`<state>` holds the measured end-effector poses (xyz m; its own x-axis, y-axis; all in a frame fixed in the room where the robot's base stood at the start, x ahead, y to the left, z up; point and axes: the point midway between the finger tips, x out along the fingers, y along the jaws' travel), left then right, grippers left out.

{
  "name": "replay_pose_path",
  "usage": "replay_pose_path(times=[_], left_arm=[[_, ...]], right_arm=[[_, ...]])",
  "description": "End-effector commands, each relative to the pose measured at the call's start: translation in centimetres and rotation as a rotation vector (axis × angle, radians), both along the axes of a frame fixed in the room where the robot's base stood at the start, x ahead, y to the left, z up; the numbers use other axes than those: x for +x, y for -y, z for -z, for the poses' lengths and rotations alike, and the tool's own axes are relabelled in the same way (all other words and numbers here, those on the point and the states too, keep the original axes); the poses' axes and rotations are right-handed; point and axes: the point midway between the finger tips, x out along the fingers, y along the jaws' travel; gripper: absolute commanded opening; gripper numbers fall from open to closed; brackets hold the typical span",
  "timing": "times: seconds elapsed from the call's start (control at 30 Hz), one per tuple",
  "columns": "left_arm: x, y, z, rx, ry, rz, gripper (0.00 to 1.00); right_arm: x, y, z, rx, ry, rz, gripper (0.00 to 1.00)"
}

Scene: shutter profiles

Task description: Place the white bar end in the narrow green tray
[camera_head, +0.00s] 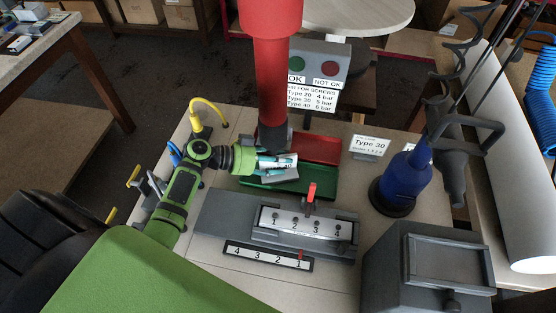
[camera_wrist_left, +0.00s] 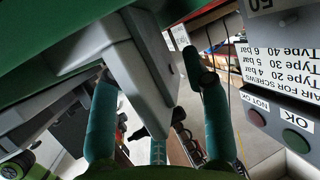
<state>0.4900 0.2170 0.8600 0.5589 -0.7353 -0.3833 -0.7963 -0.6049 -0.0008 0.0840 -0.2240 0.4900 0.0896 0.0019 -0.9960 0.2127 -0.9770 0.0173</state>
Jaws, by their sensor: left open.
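The narrow green tray (camera_head: 318,184) lies on the table in front of a red tray (camera_head: 318,149). My left gripper (camera_head: 287,163) is over the left part of the green tray, with its fingers open. A pale grey-white piece, apparently the white bar end (camera_head: 282,175), is just below the fingers, at the green tray. In the left wrist view the pale piece (camera_wrist_left: 125,70) reaches between the spread teal fingers of my left gripper (camera_wrist_left: 150,75), with green behind it. I cannot tell whether it touches the tray floor. My right gripper is not in view.
A grey fixture with numbered positions (camera_head: 303,225) and a red lever (camera_head: 311,192) stands in front of the trays. A blue container (camera_head: 403,180) and a grey box (camera_head: 428,272) are at the right. An OK/NOT OK panel (camera_head: 318,67) stands behind.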

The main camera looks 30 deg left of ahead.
Motion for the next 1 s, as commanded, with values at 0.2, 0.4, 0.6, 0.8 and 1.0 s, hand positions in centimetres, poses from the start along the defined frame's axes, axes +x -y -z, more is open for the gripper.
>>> replay_pose_path(times=[0.2,0.4,0.6,0.8,1.0], left_arm=[[-1.3,-1.7,-1.1,0.003,-0.004,0.000,0.48],[-3.8,-5.0,-2.8,0.004,-0.003,0.000,0.48],[-5.8,-7.6,-4.2,0.002,-0.003,0.001,0.48],[-6.6,-8.7,-4.8,0.000,0.000,0.001,0.48],[-6.7,-8.8,-4.9,0.000,0.000,0.001,0.48]], right_arm=[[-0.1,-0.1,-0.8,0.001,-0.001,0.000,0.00],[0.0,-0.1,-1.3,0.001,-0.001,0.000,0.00],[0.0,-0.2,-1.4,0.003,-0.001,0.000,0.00],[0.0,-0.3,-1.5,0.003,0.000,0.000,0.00],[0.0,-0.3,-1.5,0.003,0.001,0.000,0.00]])
